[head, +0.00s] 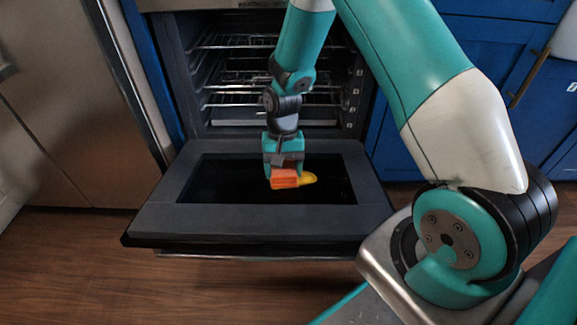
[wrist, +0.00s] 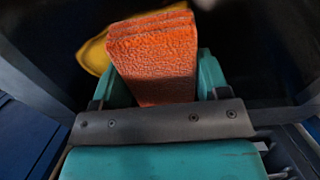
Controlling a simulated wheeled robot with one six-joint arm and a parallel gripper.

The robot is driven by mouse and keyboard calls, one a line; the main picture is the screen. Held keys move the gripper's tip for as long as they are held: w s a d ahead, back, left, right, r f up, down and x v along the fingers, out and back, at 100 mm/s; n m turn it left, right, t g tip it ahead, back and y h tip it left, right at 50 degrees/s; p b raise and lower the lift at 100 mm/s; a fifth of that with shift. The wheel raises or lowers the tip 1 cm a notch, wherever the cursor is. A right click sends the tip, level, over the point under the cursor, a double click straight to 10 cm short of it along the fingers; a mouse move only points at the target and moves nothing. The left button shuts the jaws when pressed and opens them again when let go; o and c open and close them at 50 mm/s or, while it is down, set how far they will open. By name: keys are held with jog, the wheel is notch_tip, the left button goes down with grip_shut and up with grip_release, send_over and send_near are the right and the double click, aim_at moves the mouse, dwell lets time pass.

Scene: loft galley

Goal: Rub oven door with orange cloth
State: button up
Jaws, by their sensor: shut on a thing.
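The oven door (head: 260,222) is folded down open, its dark glass panel (head: 230,185) facing up inside a grey frame. My gripper (head: 284,172) points down over the middle of the glass, shut on the folded orange cloth (head: 284,180). In the wrist view the cloth (wrist: 155,55) stands between the two teal fingers and hides most of what is beneath it. The cloth is at or just above the glass; I cannot tell whether it touches. A yellow thing (head: 308,179) shows beside the cloth, and also behind it in the wrist view (wrist: 95,52); it may lie on the glass.
The oven cavity (head: 225,80) stands open behind the door, with wire racks (head: 235,88) inside. A steel fridge (head: 70,110) is at the left and blue cabinets (head: 480,65) at the right. Wooden floor (head: 90,270) lies clear in front of the door.

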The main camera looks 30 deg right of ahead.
jog(key=shift+w+a+r+p, duration=0.1)
jog(key=shift+w+a+p, duration=0.4)
jog(key=shift+a, duration=0.3)
jog(key=shift+w+a+p, duration=0.25)
jog(key=shift+w+a, duration=0.3)
jog(key=shift+a, duration=0.25)
jog(key=shift+s, duration=0.1)
